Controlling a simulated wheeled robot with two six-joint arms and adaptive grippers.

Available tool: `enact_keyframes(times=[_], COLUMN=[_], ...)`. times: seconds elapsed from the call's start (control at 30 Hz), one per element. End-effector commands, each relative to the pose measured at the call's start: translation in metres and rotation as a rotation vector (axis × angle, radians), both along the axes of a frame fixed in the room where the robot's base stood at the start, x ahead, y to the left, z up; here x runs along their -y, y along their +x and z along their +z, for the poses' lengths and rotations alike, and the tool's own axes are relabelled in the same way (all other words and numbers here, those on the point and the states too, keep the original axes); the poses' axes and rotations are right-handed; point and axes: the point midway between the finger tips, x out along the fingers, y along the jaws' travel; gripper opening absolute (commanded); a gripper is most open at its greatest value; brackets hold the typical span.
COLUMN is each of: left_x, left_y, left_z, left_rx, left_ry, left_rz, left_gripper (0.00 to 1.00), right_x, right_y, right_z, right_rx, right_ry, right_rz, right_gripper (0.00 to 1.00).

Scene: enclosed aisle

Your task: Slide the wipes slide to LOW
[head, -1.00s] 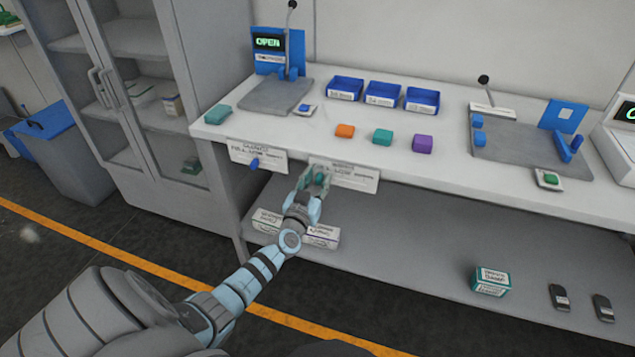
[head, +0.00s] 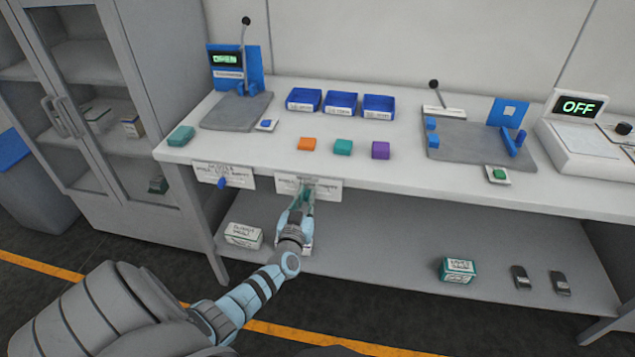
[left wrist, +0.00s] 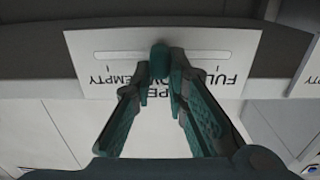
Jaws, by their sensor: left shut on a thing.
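The wipes slide is a teal knob (left wrist: 158,62) on a slot across a white label plate (left wrist: 85,75) on the table's front edge. In the left wrist view the plate shows upside down, with EMPTY at the picture's left, FULL at its right and LOW between, partly hidden by the fingers. The knob sits near the slot's middle, by LOW. My left gripper (left wrist: 160,85) is shut on the knob. In the head view the plate (head: 328,191) is under the tabletop edge, and my left gripper (head: 303,200) covers its middle. My right gripper is not in view.
A similar plate (head: 238,180) with a blue knob (head: 222,183) is to the left. Orange, teal and purple blocks stand on the tabletop (head: 240,150) above. The lower shelf (head: 370,250) holds boxes. A grey glass-door cabinet (head: 165,60) stands at left.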

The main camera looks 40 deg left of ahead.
Motion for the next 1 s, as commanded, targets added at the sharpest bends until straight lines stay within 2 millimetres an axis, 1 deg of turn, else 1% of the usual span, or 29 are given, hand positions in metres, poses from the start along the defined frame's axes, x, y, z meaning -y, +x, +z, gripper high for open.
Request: enact_keyframes(times=[0.23, 0.27, 0.3, 0.37, 0.4, 0.67, 0.77, 0.87, 1.0], left_x=[-0.001, -0.001, 0.000, 0.000, 0.000, 0.001, 0.005, 0.015, 0.034], left_y=[-0.001, -0.001, -0.001, 0.000, 0.000, 0.001, -0.006, -0.024, -0.060], left_z=[-0.002, -0.002, -0.002, -0.002, -0.002, -0.001, -0.002, -0.002, -0.002], left_rx=[0.000, 0.000, 0.000, 0.001, 0.001, 0.002, 0.002, 0.002, 0.000], left_ry=[-0.001, -0.001, -0.001, 0.000, 0.000, 0.001, 0.000, -0.001, -0.002], left_rz=[0.003, 0.003, 0.002, 0.001, 0.000, -0.002, -0.002, -0.002, -0.002], left_gripper=[0.00, 0.17, 0.24, 0.33, 0.35, 0.35, 0.35, 0.35, 0.35], right_x=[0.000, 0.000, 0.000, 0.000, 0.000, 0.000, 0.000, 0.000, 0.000], right_y=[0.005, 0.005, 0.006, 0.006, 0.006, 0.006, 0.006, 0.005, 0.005], right_z=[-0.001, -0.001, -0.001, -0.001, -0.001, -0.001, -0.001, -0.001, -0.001], right_rx=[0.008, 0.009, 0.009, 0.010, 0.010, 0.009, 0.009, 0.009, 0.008], right_ry=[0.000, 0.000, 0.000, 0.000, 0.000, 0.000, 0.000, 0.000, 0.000], right_rz=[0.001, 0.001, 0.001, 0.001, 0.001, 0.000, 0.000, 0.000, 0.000], right_gripper=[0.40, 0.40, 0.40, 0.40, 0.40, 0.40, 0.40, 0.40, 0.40])
